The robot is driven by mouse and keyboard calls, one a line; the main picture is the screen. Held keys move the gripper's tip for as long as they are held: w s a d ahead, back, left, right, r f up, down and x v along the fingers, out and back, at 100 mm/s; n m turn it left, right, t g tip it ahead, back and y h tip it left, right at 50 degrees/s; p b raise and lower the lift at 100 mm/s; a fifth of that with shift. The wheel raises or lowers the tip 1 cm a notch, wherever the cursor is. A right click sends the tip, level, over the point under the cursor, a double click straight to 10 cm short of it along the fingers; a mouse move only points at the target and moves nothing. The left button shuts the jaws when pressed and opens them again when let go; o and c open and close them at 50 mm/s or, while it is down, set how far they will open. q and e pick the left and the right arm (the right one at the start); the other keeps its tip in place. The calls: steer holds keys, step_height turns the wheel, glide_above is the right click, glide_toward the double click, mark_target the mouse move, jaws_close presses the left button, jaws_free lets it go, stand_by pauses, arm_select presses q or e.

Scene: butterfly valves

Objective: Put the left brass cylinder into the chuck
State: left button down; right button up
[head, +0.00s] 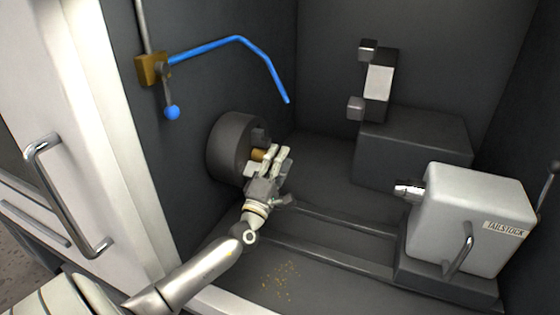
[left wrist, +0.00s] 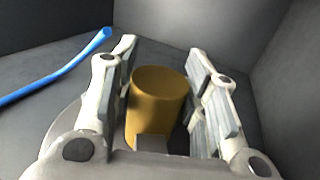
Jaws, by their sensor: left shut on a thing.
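The chuck (head: 228,148) is a dark grey round body on the left wall of the machine, with a dark jaw on its face. My left gripper (head: 270,156) is in front of the chuck face, shut on a brass cylinder (head: 257,155). The cylinder's end points toward the chuck and lies close to its face. I cannot tell whether it is inside the jaws. In the left wrist view the brass cylinder (left wrist: 158,100) stands between the two fingers. My right gripper is not in view.
A blue coolant pipe (head: 238,38) with a lever hangs above the chuck. The tailstock (head: 475,215) stands at the right on rails. A tool holder (head: 379,82) on a dark block stands behind. A door with a handle (head: 65,200) is at the left. Chips (head: 281,278) lie in front.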

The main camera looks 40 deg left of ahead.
arm_select(q)
steer(key=shift+a, duration=0.2)
steer(key=c, duration=0.8)
jaws_free()
steer(key=shift+s, duration=0.1)
steer(key=shift+o, duration=0.2)
steer(key=shift+f, duration=0.35)
steer(key=o, duration=0.6)
steer(key=shift+r, duration=0.15)
steer(key=shift+o, duration=0.4)
steer(key=shift+o, duration=0.4)
steer(key=shift+r, duration=0.15)
steer(key=shift+d, duration=0.35)
